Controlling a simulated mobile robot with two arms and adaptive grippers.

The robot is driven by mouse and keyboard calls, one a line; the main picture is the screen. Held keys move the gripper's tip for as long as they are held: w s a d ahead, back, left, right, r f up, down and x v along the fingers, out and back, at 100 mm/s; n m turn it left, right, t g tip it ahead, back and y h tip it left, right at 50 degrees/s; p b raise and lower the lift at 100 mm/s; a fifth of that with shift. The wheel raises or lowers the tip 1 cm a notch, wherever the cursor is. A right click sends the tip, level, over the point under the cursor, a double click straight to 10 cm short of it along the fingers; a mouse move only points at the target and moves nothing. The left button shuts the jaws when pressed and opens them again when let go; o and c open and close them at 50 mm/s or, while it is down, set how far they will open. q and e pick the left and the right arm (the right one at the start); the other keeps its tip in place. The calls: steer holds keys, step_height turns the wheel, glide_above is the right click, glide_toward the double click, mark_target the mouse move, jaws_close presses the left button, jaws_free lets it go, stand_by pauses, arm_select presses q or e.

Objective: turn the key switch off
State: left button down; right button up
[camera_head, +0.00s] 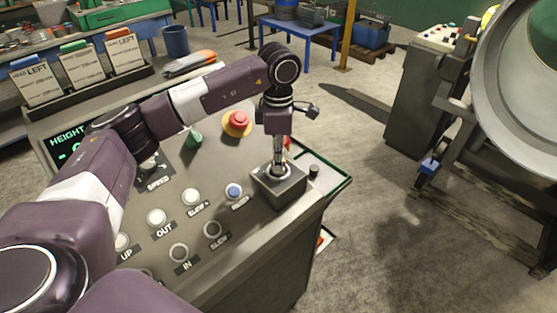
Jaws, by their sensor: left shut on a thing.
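The slanted grey console (215,262) stands in front of me with a raised grey box (290,190) at its right end. A round metal fitting with a short upright part sits on top of this box; I take it for the key switch (279,172). My left gripper (280,157) points straight down onto it and is shut on it. The fingers hide the key, so I cannot tell which way it is turned. A bit of red shows just behind the fingers. My right gripper is not in view.
Labelled push buttons (191,196) cover the console's front. A small black knob (314,171) stands right of the box.

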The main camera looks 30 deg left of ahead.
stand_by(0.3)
arm_select(q)
steer(key=c, duration=2)
jaws_free()
step_height(320, 180, up, 12)
steer(key=shift+r, duration=0.1)
